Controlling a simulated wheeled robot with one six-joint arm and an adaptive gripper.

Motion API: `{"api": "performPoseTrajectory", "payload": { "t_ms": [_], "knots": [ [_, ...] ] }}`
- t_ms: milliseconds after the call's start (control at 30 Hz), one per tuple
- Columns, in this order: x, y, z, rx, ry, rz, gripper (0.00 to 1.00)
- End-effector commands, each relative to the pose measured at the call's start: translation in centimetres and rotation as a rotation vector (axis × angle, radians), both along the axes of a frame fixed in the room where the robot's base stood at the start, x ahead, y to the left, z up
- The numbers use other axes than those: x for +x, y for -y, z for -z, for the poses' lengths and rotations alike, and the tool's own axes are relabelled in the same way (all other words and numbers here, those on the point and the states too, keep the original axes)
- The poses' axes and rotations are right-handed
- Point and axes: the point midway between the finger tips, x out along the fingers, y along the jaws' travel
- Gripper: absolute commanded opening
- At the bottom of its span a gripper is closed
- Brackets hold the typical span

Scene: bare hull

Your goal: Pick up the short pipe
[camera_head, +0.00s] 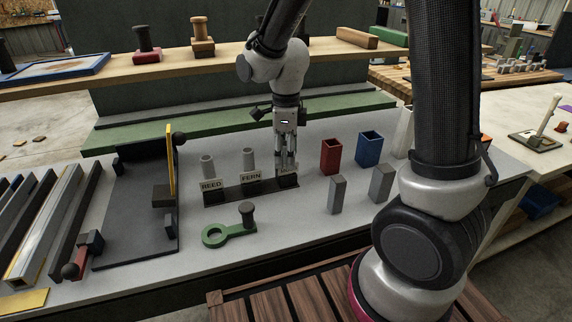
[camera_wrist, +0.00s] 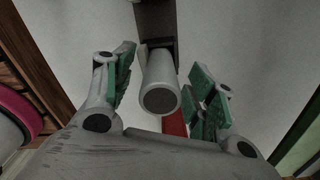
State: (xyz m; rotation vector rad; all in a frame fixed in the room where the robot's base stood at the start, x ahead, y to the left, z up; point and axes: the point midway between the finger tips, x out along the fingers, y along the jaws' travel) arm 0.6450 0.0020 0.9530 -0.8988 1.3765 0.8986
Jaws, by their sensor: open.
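A grey round pipe (camera_wrist: 160,88) shows end-on in the wrist view, standing between the spread fingers of my gripper (camera_wrist: 166,76). In the head view my gripper (camera_head: 287,168) points down over the right end of a dark rack (camera_head: 235,195). It hides most of what stands there. Two other light grey pipes stand upright in the rack, one behind the label REED (camera_head: 211,186) and one behind the label FERN (camera_head: 250,177). The gripper is open, with visible gaps between its green pads and the pipe. I cannot tell from these views which pipe is the short one.
A red box (camera_head: 331,156), a blue box (camera_head: 369,149) and two grey blocks (camera_head: 338,194) stand right of the rack. A black plate fixture (camera_head: 135,205) with a yellow upright is at left. A raised wooden shelf runs behind.

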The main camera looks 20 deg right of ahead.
Motion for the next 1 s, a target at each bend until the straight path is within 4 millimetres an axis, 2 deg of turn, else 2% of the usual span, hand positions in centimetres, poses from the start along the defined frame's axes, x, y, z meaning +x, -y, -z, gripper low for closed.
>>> {"api": "performPoseTrajectory", "payload": {
  "t_ms": [100, 200, 467, 767, 1000],
  "knots": [
    [0.0, 0.0, 2.1, -0.002, -0.004, 0.000, 0.56],
    [0.0, 0.0, 3.1, -0.001, -0.003, -0.001, 0.56],
    [0.0, 0.0, 3.4, 0.000, 0.000, -0.001, 0.56],
    [0.0, 0.0, 3.4, 0.000, 0.000, -0.001, 0.04],
    [0.0, 0.0, 3.3, 0.000, 0.000, -0.001, 0.04]
  ]
}}
